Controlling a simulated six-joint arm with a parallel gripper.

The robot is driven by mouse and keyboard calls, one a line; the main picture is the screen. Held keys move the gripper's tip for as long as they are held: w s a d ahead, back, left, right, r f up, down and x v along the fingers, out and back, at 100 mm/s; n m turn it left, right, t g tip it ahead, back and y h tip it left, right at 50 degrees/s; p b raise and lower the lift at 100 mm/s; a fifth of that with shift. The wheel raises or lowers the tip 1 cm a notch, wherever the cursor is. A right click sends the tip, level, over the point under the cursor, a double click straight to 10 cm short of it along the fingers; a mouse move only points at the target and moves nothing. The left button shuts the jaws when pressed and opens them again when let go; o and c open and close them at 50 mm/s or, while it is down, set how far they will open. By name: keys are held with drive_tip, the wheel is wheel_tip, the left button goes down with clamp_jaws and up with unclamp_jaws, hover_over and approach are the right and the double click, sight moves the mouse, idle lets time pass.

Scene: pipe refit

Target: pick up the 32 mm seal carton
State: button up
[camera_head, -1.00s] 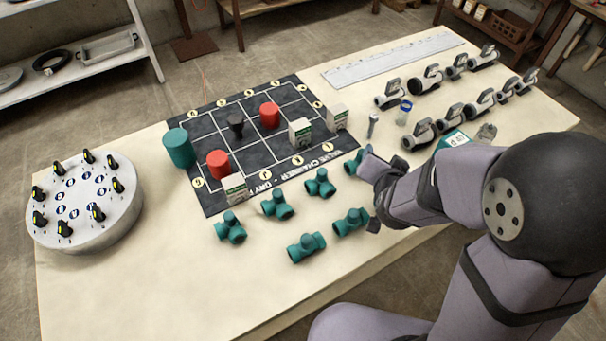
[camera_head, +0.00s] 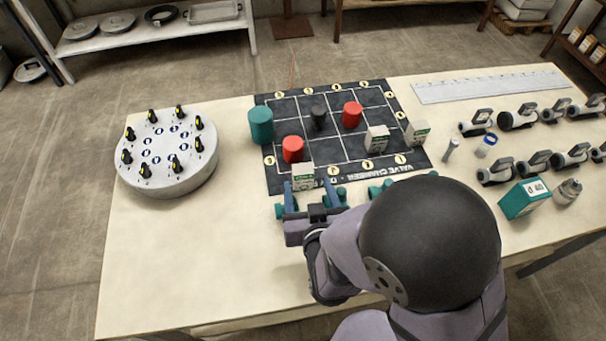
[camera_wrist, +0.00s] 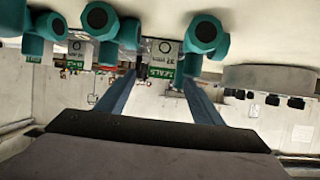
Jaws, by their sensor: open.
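A white carton with a green band (camera_head: 303,176) stands at the near left edge of the dark mat. In the wrist view, a carton marked SEALS (camera_wrist: 163,58) lies straight ahead between my fingertips; its size mark looks like 32 mm but is small. My gripper (camera_head: 308,188) is open on the near side of the carton, low over the table. Its two blue fingers (camera_wrist: 158,80) point toward the carton with nothing gripped. I cannot tell whether the fingertips overlap the carton's sides. Two similar cartons stand farther right, one on the mat (camera_head: 377,138), one at its right edge (camera_head: 417,133).
Teal pipe fittings stand close by the fingers, one at right in the wrist view (camera_wrist: 205,37), others at left (camera_wrist: 102,20). A red cylinder (camera_head: 293,149) stands behind the carton. A round grey stand (camera_head: 168,155) is at left. The table's front left is clear.

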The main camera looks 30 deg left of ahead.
sight(304, 176)
drive_tip(key=shift+s, duration=0.15)
drive_tip(key=shift+p+x, duration=0.4)
drive_tip(key=shift+x, duration=3.5)
drive_tip(key=c, duration=1.2)
drive_tip(key=shift+o, duration=0.2)
drive_tip(key=shift+r, duration=0.15)
drive_tip(key=shift+r, duration=5.05)
